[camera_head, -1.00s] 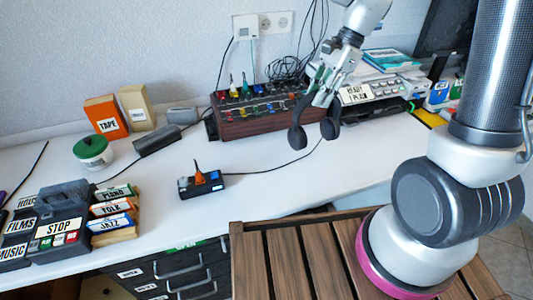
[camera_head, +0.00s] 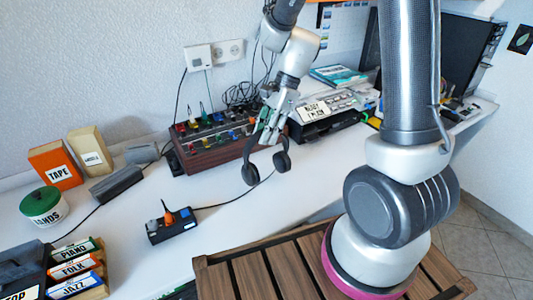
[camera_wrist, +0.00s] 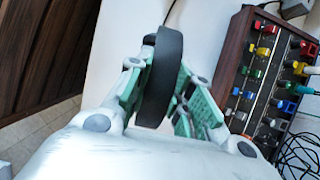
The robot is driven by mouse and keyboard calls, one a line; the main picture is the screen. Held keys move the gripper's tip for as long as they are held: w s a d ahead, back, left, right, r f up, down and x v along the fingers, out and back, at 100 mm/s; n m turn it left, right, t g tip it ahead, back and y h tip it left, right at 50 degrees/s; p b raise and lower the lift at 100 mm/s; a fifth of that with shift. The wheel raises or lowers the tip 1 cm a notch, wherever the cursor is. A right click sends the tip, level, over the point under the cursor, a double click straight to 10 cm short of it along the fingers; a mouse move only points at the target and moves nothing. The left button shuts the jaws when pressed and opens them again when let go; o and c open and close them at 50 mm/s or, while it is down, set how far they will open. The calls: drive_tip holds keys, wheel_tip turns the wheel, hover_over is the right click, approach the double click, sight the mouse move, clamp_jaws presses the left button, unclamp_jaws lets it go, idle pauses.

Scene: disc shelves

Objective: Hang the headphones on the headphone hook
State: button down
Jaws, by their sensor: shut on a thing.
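The black headphones (camera_head: 282,162) hang from my gripper (camera_head: 272,122) in the head view, with the two ear cups pointing down above the white desk. My gripper is shut on the headband. In the wrist view the dark band (camera_wrist: 160,75) stands between the green-padded fingers of my gripper (camera_wrist: 160,98). I cannot make out the headphone hook in any view.
A wooden mixer with colored knobs (camera_head: 215,150) stands behind the headphones. A labelled device (camera_head: 318,112) and a monitor (camera_head: 455,60) are to the right. A small black box with an orange knob (camera_head: 172,226) sits on the desk (camera_head: 235,235).

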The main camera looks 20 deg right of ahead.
drive_tip(key=shift+f, duration=2.25)
drive_tip(key=c, duration=1.3)
unclamp_jaws()
drive_tip(key=shift+f, duration=0.1)
drive_tip(key=shift+o, duration=0.2)
drive_tip(key=v, duration=1.2)
drive_tip(key=shift+s+d+r, duration=0.1)
drive_tip(key=shift+s+r, duration=0.05)
drive_tip(key=shift+r, duration=0.25)
drive_tip(key=s+d+r+n+t+h, duration=0.2)
drive_tip(key=s+d+r+n, duration=0.3)
drive_tip(key=s+n, duration=0.3)
drive_tip(key=s+d+r+n+t+h, duration=0.2)
drive_tip(key=s+d+r+n+t, duration=0.1)
drive_tip(key=s+d+r+n, duration=0.2)
drive_tip(key=shift+s+r+n+h, duration=0.35)
drive_tip(key=shift+s+n, duration=1.05)
drive_tip(key=shift+s, duration=0.95)
